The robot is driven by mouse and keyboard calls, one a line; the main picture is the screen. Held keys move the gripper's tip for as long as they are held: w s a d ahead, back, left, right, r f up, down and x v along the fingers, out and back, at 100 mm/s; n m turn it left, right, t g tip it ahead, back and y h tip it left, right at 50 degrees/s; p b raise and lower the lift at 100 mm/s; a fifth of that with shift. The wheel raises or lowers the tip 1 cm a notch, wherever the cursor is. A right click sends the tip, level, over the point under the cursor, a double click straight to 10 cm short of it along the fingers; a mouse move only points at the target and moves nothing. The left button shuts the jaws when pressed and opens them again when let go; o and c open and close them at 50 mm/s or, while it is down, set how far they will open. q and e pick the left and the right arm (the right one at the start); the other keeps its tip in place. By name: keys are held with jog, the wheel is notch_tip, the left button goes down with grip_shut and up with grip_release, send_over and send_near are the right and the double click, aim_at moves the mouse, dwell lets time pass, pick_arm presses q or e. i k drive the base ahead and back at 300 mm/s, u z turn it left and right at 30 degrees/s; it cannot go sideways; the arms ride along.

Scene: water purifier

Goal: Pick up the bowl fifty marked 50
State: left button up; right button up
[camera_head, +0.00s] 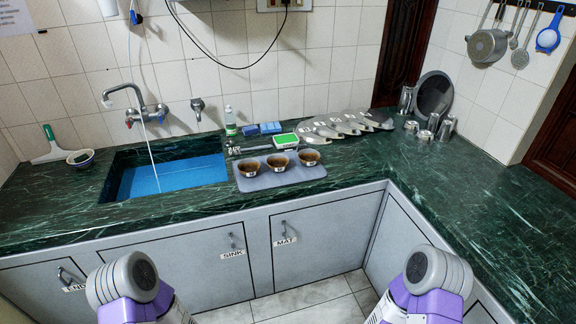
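Three small brown bowls stand in a row on a grey mat (262,183) on the green counter: a left bowl (249,169), a middle bowl (279,164) and a right bowl (309,158). Each has a small pale label on its front. The labels are too small to read, so I cannot tell which bowl is marked 50. All three are upright and nothing touches them from above. Only purple and grey links of my two arms show at the bottom left and bottom right. Neither gripper is in view, and both arms are well short of the counter.
Behind the mat are a bottle (230,121), blue sponges (270,127) and a green-topped box (284,140). Plates and metal cups (446,128) stand further right. The right counter is clear.

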aim_at(277, 163)
jog(key=u, duration=1.4)
jog(key=i, duration=1.7)
jog(key=z, duration=2.9)
